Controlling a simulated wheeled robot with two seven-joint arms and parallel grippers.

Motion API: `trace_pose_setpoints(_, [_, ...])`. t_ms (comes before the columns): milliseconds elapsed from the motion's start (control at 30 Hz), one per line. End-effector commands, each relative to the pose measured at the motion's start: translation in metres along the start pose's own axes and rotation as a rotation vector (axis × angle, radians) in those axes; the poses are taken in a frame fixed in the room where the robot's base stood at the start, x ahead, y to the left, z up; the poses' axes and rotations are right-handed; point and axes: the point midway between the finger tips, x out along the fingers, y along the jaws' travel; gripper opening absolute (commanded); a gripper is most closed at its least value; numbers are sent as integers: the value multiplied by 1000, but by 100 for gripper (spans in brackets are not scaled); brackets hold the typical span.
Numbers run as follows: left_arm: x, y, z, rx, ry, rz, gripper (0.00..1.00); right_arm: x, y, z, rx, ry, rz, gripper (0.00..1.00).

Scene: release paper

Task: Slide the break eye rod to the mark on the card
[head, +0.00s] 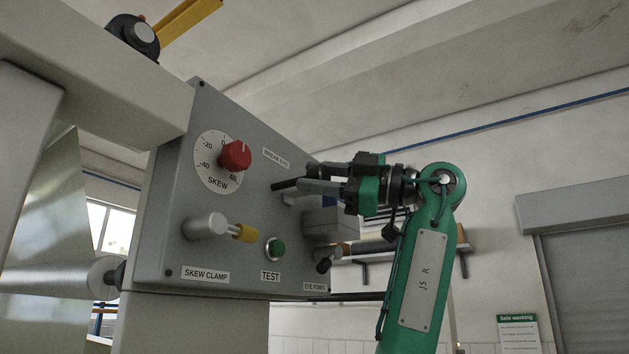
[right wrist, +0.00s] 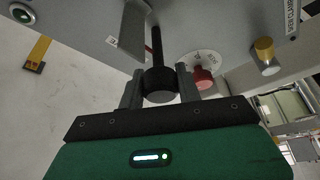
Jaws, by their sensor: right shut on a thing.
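The break eye rod (head: 287,184) is a dark rod that comes out of the grey control box below the "BREAK EYE" label (head: 276,158). My right gripper (head: 303,187) is at the box's right side, shut on the rod's end. In the right wrist view the rod (right wrist: 156,45) runs from the panel to a thick black knob (right wrist: 160,84), which sits between the two fingers (right wrist: 160,90). A green-headed "Safe working" card (head: 518,333) hangs on the wall at the lower right; its small text is unreadable and no mark can be made out. My left gripper is not in view.
The grey control box (head: 180,255) carries a red skew knob (head: 234,156), a skew clamp handle (head: 206,226) and a green test button (head: 275,249). A grey bracket (head: 325,222) stands just below my right gripper. A shelf (head: 372,250) is on the wall behind.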

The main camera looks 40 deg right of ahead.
Motion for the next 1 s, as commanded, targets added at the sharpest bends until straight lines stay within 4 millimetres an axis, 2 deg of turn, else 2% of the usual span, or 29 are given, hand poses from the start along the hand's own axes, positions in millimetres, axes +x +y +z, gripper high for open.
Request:
trace_pose_setpoints(267, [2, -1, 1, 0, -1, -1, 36, -1, -1, 1, 1, -2, -3, 0])
trace_pose_setpoints(300, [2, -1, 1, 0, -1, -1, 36, -1, -1, 1, 1, -2, -3, 36])
trace_pose_setpoints(400, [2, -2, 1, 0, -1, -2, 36, -1, -1, 0, 1, -2, -3, 56])
trace_pose_setpoints(767, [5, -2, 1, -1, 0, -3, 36, -6, -1, 1, 1, -2, -1, 56])
trace_pose_setpoints(867, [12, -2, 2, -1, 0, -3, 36, -18, -3, 2, 0, -2, 1, 56])
trace_pose_setpoints(1000, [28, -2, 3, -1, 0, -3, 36, -48, -4, 4, 0, -3, 3, 56])
